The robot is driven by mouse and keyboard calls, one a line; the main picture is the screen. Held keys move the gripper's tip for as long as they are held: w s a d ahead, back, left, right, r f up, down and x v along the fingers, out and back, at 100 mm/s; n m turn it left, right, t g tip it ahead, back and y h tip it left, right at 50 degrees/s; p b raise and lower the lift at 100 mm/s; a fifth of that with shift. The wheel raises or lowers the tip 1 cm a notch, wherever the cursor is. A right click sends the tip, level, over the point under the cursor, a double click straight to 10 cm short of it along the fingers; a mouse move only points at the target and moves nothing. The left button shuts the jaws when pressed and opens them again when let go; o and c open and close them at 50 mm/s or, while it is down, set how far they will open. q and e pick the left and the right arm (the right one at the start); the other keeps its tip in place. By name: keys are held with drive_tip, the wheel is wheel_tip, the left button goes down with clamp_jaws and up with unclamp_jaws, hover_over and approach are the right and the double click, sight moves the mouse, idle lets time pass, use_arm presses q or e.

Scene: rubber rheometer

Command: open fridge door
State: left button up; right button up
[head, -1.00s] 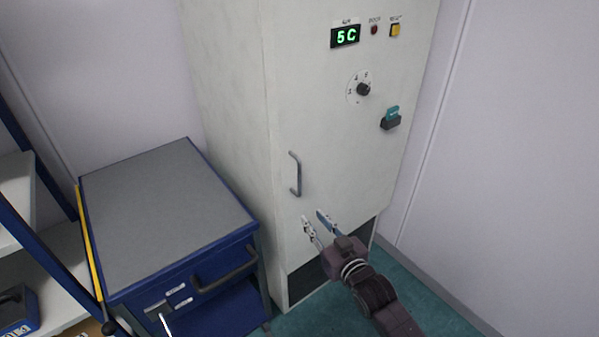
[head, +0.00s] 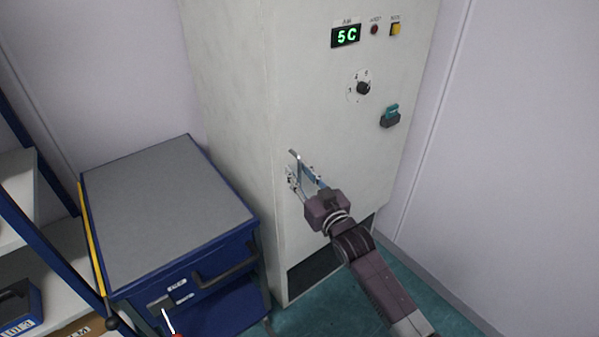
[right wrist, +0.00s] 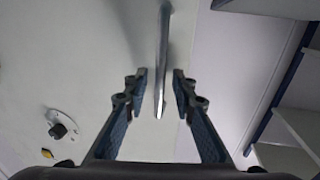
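The fridge (head: 235,90) is a tall pale cabinet with its door (head: 325,110) shut. A grey vertical bar handle (head: 294,155) is on the left side of the door; my right gripper hides part of it in the head view. My right gripper (head: 302,176) is at the handle with its fingers open. In the right wrist view the handle (right wrist: 163,55) stands between the two spread fingers (right wrist: 158,88), with a gap on each side. My left gripper is not in view.
A blue drawer cabinet with a grey top (head: 165,205) stands left of the fridge. Blue-framed shelves (head: 40,235) are at the far left. The door carries a 5C display (head: 346,36), a dial (head: 363,88) and a teal-and-dark latch-like part (head: 390,117). A wall is close on the right.

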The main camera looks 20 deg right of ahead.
drive_tip(key=shift+c, duration=0.4)
clamp_jaws()
